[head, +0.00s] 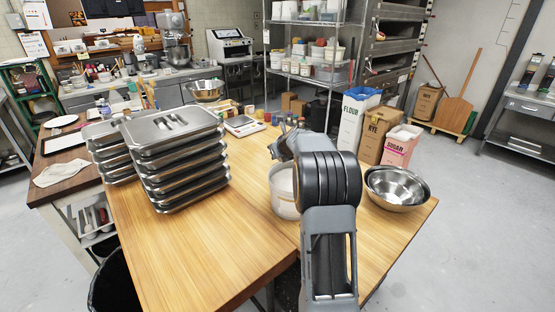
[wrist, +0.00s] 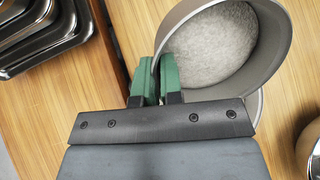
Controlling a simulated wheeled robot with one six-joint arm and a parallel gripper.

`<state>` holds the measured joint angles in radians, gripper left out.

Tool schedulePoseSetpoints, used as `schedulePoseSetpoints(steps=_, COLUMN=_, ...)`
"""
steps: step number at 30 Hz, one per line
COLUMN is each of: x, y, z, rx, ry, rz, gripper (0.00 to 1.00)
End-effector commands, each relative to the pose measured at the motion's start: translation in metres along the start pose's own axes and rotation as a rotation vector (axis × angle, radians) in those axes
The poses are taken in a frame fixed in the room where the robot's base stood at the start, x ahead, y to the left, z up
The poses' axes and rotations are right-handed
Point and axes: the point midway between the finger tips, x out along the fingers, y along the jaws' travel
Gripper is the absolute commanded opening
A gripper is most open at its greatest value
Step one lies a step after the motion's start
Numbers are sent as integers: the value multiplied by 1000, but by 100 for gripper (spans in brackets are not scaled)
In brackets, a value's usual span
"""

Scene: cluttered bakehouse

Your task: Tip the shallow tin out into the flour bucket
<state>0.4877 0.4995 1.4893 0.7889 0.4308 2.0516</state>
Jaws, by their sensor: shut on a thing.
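In the wrist view my gripper (wrist: 161,78), with green fingertips, is shut on the left wall of a round grey vessel (wrist: 272,45). A pale, speckled, flour-like layer (wrist: 212,45) shows inside. A second, lighter edge shows at its lower right; I cannot tell whether this is a shallow tin over a bucket or one vessel. In the head view a round grey vessel (head: 283,205) stands on the wooden table, partly hidden by my arm. No other shallow tin is clearly visible.
Stacked steel trays (head: 180,165) stand left on the table (head: 215,245). Steel bowls (head: 397,188) sit at the right edge, close to my arm. A scale (head: 243,125) and small jars are behind. FLOUR (head: 350,130), RYE and SUGAR packages stand beyond. The table's front left is clear.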

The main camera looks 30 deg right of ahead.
Motion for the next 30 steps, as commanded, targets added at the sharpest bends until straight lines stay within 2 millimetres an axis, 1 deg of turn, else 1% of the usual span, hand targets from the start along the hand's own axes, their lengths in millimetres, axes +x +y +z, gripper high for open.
schedulePoseSetpoints(steps=1, x=2, y=0, z=-3, rx=1, ry=-12, rz=-2, gripper=0)
schedulePoseSetpoints(steps=30, x=-6, y=-1, z=-6, rx=24, ry=-209, rz=2, gripper=0)
